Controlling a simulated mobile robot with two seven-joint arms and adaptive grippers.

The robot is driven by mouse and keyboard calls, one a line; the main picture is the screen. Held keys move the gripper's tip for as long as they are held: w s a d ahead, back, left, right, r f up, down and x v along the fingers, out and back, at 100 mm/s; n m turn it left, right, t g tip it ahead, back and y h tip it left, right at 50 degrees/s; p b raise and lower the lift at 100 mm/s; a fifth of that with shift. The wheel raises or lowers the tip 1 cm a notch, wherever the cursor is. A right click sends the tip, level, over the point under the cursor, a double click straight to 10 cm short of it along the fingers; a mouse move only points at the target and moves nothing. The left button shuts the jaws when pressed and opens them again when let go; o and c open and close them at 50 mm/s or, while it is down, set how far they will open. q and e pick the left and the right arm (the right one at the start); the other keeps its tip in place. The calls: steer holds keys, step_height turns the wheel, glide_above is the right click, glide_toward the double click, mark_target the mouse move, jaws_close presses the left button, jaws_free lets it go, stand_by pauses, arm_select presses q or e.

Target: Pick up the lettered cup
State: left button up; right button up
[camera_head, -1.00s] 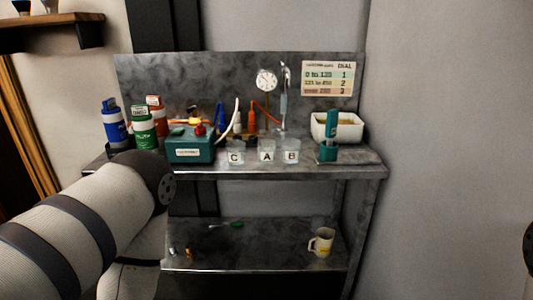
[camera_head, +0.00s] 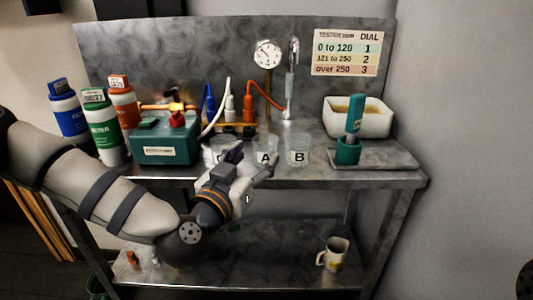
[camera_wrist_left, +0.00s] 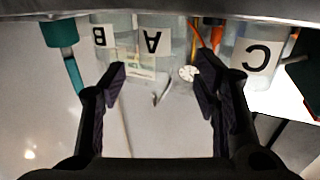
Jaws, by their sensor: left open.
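Three clear lettered cups stand along the front of the bench's upper shelf. Cup A (camera_head: 266,147) is in the middle and cup B (camera_head: 299,151) on its right. Cup C (camera_head: 217,154) is on the left, partly hidden by my left gripper (camera_head: 250,160). The left gripper is open and empty, in front of the shelf edge near cups C and A. The left wrist view is upside down. There cup A (camera_wrist_left: 152,42) shows beyond the gap between the open fingers (camera_wrist_left: 161,78), with cup B (camera_wrist_left: 105,38) and cup C (camera_wrist_left: 256,58) to either side. My right gripper is out of view.
On the upper shelf (camera_head: 200,178) are a teal box (camera_head: 165,140), several bottles (camera_head: 103,128), a white bin (camera_head: 358,118) and a teal-handled tool (camera_head: 353,125). A dial gauge (camera_head: 267,54) stands behind the cups. A mug (camera_head: 333,255) is on the lower shelf.

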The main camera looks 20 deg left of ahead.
mark_target(260, 146)
arm_select(q)
steer(key=w, duration=0.5)
steer(key=shift+w+d+r, duration=0.1)
steer(key=shift+w+d, duration=0.1)
steer(key=shift+w, duration=0.15)
steer(key=c, duration=1)
steer(key=shift+o, duration=0.2)
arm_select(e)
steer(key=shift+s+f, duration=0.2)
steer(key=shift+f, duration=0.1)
arm_select(q)
steer(key=shift+r, duration=0.15)
steer(key=shift+r, duration=0.55)
step_height(260, 146, up, 2)
steer(key=shift+r, duration=0.1)
steer(key=s+d+r+p, duration=0.3)
steer(key=s+r, duration=0.6)
steer(key=s, duration=0.4)
steer(key=shift+s+d+r+p, duration=0.25)
steer(key=shift+d+p, duration=0.15)
steer(key=shift+p, duration=0.2)
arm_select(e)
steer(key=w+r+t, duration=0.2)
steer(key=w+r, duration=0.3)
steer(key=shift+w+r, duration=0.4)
